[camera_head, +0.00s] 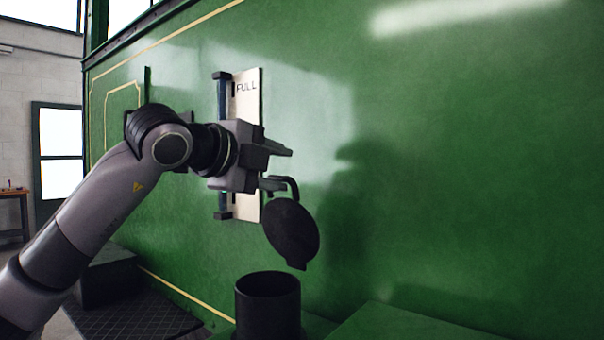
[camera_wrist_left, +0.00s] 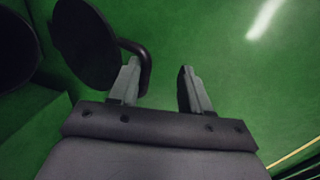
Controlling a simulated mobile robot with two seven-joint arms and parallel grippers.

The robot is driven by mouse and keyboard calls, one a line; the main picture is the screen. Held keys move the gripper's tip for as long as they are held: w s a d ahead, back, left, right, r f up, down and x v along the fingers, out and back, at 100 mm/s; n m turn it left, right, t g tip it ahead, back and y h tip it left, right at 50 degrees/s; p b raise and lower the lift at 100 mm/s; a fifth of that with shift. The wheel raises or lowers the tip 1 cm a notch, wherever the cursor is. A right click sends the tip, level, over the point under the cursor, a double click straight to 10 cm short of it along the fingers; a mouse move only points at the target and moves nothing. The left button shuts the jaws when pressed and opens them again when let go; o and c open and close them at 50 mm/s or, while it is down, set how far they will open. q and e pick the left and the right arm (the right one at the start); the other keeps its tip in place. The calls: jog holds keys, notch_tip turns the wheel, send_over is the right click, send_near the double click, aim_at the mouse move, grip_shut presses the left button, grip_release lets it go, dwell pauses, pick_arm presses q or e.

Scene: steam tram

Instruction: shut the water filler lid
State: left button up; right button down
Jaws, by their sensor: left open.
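The water filler lid (camera_head: 291,232) is a dark round disc. It stands steeply tilted, open, above the dark round filler pipe (camera_head: 268,305). A bent dark bar (camera_head: 290,184) joins its upper edge. My left gripper (camera_head: 284,168) is open and empty, just above the lid and bar, in front of the green wall. In the left wrist view the lid (camera_wrist_left: 88,45) lies left of my open fingers (camera_wrist_left: 160,72). The bent bar (camera_wrist_left: 146,72) passes close by the left finger; I cannot tell if they touch. The filler pipe (camera_wrist_left: 14,48) shows dark at the left edge. My right gripper is not in view.
The green tram side (camera_head: 450,150) fills the background. A white gauge plate marked FULL (camera_head: 247,92), with a dark upright tube (camera_head: 222,97), is on it behind my gripper. A green ledge (camera_head: 400,325) lies right of the pipe.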

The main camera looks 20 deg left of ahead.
pick_arm(q)
jog(key=x, duration=0.2)
jog(key=p+x, duration=0.1)
jog(key=x, duration=0.3)
jog(key=shift+d+r+p, duration=0.15)
jog(key=shift+r+p, duration=0.15)
jog(key=shift+p, duration=0.1)
jog(key=shift+w+d+f, duration=0.2)
jog(key=shift+w+f, duration=0.1)
jog(key=shift+w, duration=0.15)
jog(key=shift+r, duration=0.1)
grip_shut()
